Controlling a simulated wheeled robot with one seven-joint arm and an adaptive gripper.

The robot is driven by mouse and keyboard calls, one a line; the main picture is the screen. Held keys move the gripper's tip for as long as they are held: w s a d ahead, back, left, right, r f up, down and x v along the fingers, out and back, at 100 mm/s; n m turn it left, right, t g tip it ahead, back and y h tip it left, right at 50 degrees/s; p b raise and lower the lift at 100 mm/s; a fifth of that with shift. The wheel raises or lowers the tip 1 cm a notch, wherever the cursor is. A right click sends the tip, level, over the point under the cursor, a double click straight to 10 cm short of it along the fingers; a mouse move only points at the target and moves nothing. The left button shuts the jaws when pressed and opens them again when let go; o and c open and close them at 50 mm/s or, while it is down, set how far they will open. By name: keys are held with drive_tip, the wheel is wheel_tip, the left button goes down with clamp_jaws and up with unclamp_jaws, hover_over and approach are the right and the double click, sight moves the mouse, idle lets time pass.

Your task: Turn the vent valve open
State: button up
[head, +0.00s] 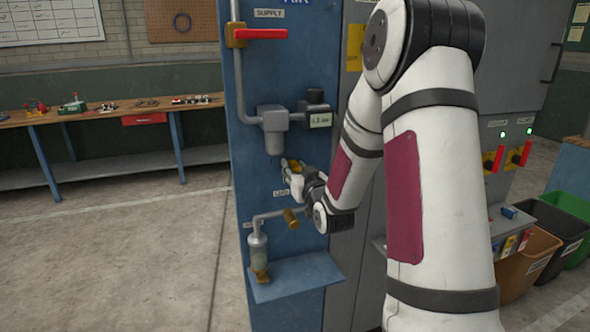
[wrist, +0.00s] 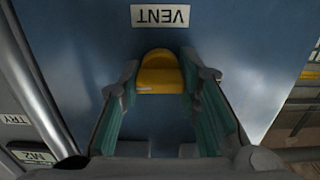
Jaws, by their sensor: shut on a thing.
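The vent valve is a small yellow knob (wrist: 159,78) on the blue panel, just by the VENT label (wrist: 160,16), which appears upside down in the wrist view. My gripper (wrist: 160,92) has its two green-padded fingers on either side of the knob, shut on it. In the head view my gripper (head: 287,170) reaches the blue panel (head: 255,190) below the grey filter unit (head: 274,128). The knob is mostly hidden there by the fingers and wrist. I cannot tell how far the knob is turned.
A red supply handle (head: 262,34) lies horizontal above. A brass fitting (head: 290,217) and a clear bowl (head: 257,250) sit below, over a blue shelf (head: 295,275). Red handles (head: 497,158) and bins (head: 528,262) stand right. A workbench (head: 110,118) is left; the floor before it is clear.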

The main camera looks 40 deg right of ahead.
drive_tip(key=shift+m, duration=0.3)
drive_tip(key=m, duration=0.3)
drive_tip(key=m+p, duration=0.1)
drive_tip(key=m, duration=0.4)
drive_tip(key=shift+d, duration=0.1)
drive_tip(key=m+p, duration=0.1)
drive_tip(key=m, duration=0.3)
drive_tip(key=shift+s+m, duration=0.1)
drive_tip(key=shift+m, duration=0.2)
drive_tip(key=shift+f+m+p, duration=0.15)
drive_tip(key=shift+m+p, duration=1.2)
drive_tip(key=shift+m, duration=0.95)
drive_tip(key=o, duration=1.2)
drive_tip(key=shift+d, duration=0.1)
drive_tip(key=shift+c, duration=0.2)
